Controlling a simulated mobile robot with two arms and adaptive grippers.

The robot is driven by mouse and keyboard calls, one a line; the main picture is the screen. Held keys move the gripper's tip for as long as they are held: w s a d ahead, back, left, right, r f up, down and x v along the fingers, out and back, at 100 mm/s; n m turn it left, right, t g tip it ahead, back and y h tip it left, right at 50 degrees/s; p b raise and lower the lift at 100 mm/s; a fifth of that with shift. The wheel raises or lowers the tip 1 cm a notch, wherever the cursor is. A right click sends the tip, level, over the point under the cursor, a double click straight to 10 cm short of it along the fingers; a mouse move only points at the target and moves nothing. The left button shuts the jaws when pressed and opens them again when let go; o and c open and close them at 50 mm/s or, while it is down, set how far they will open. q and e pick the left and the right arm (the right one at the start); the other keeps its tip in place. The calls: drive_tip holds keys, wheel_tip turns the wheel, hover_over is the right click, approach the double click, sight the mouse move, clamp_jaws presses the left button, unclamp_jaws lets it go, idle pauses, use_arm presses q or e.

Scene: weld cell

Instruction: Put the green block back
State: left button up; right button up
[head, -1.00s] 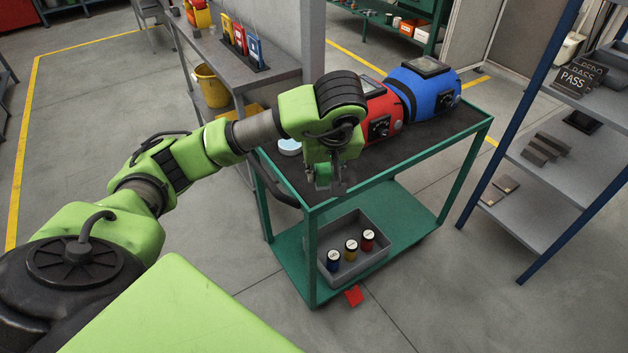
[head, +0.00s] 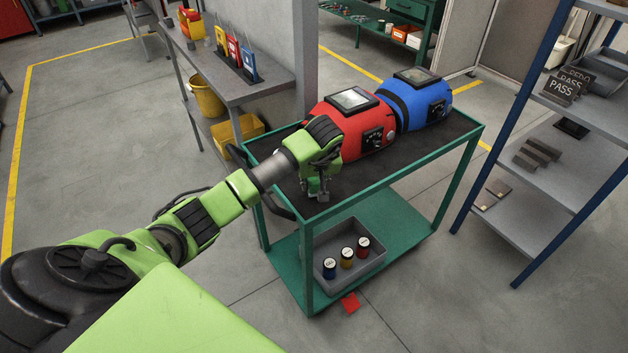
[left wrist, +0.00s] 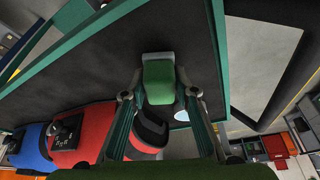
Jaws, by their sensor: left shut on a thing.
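My left gripper (head: 319,187) is above the near left part of the green cart's dark top (head: 408,158). In the left wrist view its fingers (left wrist: 160,92) are shut on the green block (left wrist: 159,83), which has a grey end piece (left wrist: 158,58). The dark cart top lies behind the block; I cannot tell whether they touch. In the head view the block is too small and covered to make out clearly. My right gripper is not in view.
A red machine (head: 365,148) and a blue machine (head: 420,110) stand on the cart. A grey bin (head: 372,263) with several labelled cans is on its lower shelf. A red piece (head: 350,303) lies on the floor. A blue-framed rack (head: 555,165) stands right.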

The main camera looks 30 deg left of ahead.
use_arm(q)
drive_tip(key=shift+f, duration=0.25)
drive_tip(key=shift+f, duration=0.15)
drive_tip(key=o, duration=1.1)
drive_tip(key=shift+c, duration=0.2)
drive_tip(key=shift+r, duration=0.25)
drive_tip(key=b+v, duration=0.1)
drive_tip(key=v, duration=1.1)
